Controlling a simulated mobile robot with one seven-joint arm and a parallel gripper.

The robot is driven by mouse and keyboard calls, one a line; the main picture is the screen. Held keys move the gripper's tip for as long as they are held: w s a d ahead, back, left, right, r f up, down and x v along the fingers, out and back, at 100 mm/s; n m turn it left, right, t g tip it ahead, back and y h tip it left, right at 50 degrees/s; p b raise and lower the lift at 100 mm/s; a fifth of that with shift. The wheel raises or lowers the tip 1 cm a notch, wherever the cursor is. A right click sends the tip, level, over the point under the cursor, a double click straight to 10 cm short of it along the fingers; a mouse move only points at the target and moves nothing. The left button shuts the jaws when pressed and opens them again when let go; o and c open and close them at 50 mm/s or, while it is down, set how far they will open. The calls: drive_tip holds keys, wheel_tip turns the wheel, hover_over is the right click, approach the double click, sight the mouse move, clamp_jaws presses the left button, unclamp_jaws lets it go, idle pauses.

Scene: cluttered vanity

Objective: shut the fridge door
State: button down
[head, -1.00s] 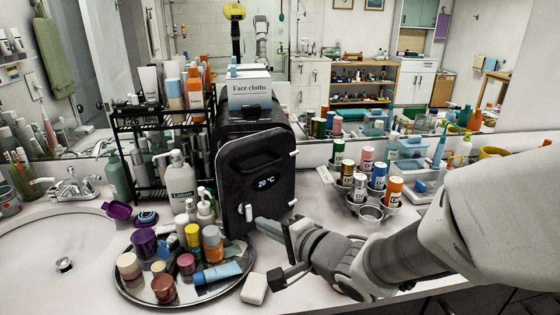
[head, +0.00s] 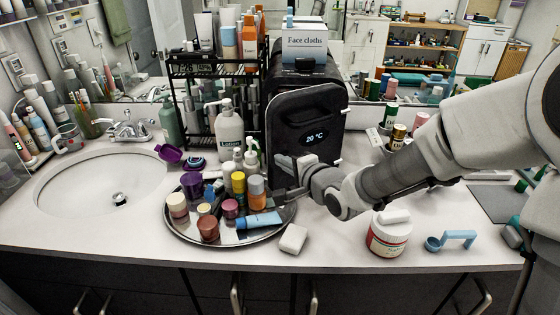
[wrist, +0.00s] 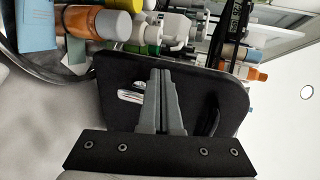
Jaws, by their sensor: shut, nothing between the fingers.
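The small black fridge (head: 325,75) stands at the back of the counter. Its black door (head: 285,123), with a "20 °C" display, faces the head camera. White hinge-like pegs show on its right edge. The door seems angled to the body, left edge nearer; how wide any gap is I cannot tell. My gripper (head: 281,161) is shut and empty at the lower left of the door's front. In the wrist view the shut fingers (wrist: 160,85) overlap the door face (wrist: 115,78), beside a white latch-like part. I cannot tell whether they touch it.
A round tray (head: 184,233) of bottles and jars lies just left of and below my gripper. A lotion bottle (head: 229,130) and black rack (head: 187,100) stand left of the fridge. A white block (head: 293,238) and a jar (head: 388,238) sit nearer the front edge.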

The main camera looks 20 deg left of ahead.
drive_tip(key=shift+w+a, duration=0.65)
drive_tip(key=shift+a, duration=0.05)
drive_tip(key=w+a+m+t+h+b, duration=0.1)
drive_tip(key=w+a+b, duration=0.5)
drive_tip(key=w+a, duration=0.2)
drive_tip(key=shift+w+h, duration=0.3)
drive_tip(key=shift+w, duration=1.05)
drive_tip(key=shift+d, duration=0.1)
